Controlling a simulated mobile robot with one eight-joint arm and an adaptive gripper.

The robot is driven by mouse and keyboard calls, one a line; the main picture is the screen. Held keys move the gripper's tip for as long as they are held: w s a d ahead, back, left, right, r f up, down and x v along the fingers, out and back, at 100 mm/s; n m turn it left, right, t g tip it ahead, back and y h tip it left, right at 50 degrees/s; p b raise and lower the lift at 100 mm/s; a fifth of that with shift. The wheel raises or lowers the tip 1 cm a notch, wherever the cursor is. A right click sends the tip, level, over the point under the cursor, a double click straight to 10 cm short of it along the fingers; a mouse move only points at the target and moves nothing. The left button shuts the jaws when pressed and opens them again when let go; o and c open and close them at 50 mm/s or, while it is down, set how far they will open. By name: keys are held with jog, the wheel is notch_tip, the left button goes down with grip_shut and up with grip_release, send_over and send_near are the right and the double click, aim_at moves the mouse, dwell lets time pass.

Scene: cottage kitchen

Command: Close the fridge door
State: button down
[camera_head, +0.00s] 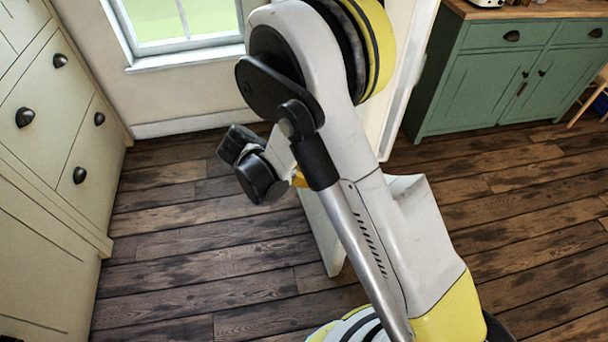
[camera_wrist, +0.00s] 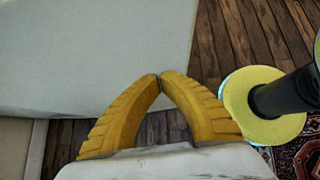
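The fridge door appears to be the pale upright panel (camera_head: 322,230) behind my arm in the head view. It stands out over the floor, seen nearly edge-on, with much of it hidden by my arm. In the wrist view a broad pale panel (camera_wrist: 90,50), likely the same door, fills the upper left. My gripper (camera_wrist: 160,76) shows there with its yellow fingertips together and nothing between them. The tips overlap the panel's lower right edge in the picture; I cannot tell whether they touch it. In the head view only a bit of yellow finger shows.
Cream drawers (camera_head: 60,120) line the left side, and a window (camera_head: 180,25) is in the back wall. A green cabinet (camera_head: 500,75) stands at the back right. The wooden floor (camera_head: 190,250) is clear on both sides. A patterned rug (camera_wrist: 300,155) shows at lower right in the wrist view.

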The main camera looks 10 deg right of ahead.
jog(key=shift+w+d+f+b, duration=0.15)
jog(key=shift+d+b, duration=0.25)
jog(key=shift+d, duration=0.8)
jog(key=shift+w+d+f+b, duration=0.1)
jog(key=shift+d+f+b, duration=0.2)
jog(key=shift+d, duration=0.9)
jog(key=shift+r, duration=0.1)
